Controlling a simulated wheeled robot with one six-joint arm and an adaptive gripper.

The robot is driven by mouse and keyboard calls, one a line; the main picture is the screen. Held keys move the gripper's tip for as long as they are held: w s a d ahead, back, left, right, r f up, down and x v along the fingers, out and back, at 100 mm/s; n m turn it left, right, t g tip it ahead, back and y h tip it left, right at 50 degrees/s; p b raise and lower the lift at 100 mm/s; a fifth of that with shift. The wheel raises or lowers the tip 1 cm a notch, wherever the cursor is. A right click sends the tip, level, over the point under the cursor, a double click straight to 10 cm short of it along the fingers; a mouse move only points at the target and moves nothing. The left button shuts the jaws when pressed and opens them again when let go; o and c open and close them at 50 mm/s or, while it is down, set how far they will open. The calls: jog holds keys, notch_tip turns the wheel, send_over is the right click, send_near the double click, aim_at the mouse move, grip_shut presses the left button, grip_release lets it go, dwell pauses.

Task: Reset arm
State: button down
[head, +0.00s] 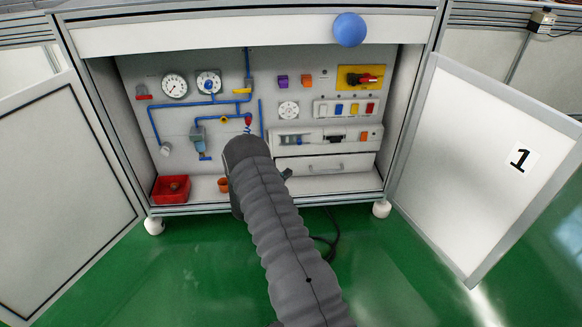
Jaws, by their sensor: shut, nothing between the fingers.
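My arm, in a dark grey ribbed sleeve, reaches up from the bottom of the head view to the front of an open cabinet (230,35). Its end hides part of the panel (225,62) and the cabinet floor. My gripper is hidden behind the arm's end, so I cannot see its fingers. A small dark part sticks out to the right of the sleeve; I cannot tell what it is.
The panel carries gauges (174,86), blue pipes (180,106), a red switch on yellow (361,78) and a drawer (326,165). A red bin (171,190) stands lower left. Open doors flank the cabinet, the right one (490,165) marked 1. A blue ball (349,30) shows at the top.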

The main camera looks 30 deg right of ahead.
jog(key=v, duration=0.6)
jog(key=shift+s, duration=0.45)
jog(key=shift+a+m, duration=0.1)
jog(key=shift+m, duration=0.2)
jog(key=s+f+m+g+y, duration=0.2)
jog(key=s+f+m+g, duration=0.35)
jog(key=s+m, duration=0.45)
jog(key=s+a+r+m+g+y+p, duration=0.1)
jog(key=s+a+r+m+g+y, duration=0.2)
jog(key=s+r+m+g, duration=0.5)
jog(key=s+a+r+m+t+y+p, duration=0.2)
jog(key=s+a+r+m+t+y, duration=0.2)
jog(key=r, duration=0.9)
jog(key=s+a+r+m+t+y+p, duration=0.2)
jog(key=s+a+r+m+t+y, duration=0.2)
jog(key=s+a+r+m, duration=0.4)
jog(key=s+a+r+m+t+y+p, duration=0.2)
jog(key=s+a+r+m+t+y, duration=0.2)
jog(key=r, duration=1.5)
jog(key=s+a+m+t, duration=0.1)
jog(key=s+a+m, duration=0.2)
jog(key=a+m, duration=0.1)
jog(key=shift+a+r+m, duration=0.3)
jog(key=shift+a+m, duration=0.1)
jog(key=shift+m, duration=0.1)
